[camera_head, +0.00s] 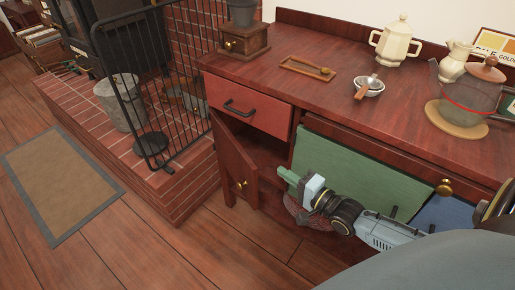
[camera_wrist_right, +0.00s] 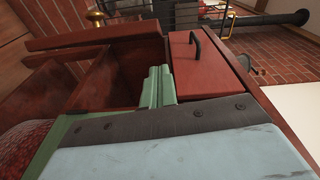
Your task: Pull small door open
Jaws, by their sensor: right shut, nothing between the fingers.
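The small door (camera_head: 235,163) is a red-brown wooden panel with a brass knob (camera_head: 241,184), low on the left of the cabinet. It stands swung out from the cabinet, with a dark opening behind it. It also shows in the right wrist view (camera_wrist_right: 100,36), with its knob (camera_wrist_right: 95,18) at the upper left. My right gripper (camera_head: 284,173) has green fingers, shut and empty. It is in front of the cabinet, to the right of the door and apart from its knob. Its fingers also show in the wrist view (camera_wrist_right: 156,85). My left gripper is not seen.
A red drawer (camera_head: 248,108) with a black handle is above the door. A green panel (camera_head: 345,165) is behind my right arm. The countertop (camera_head: 290,45) holds a tray, a bowl and pots. A brick hearth (camera_head: 190,190) stands left; floor is clear in front.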

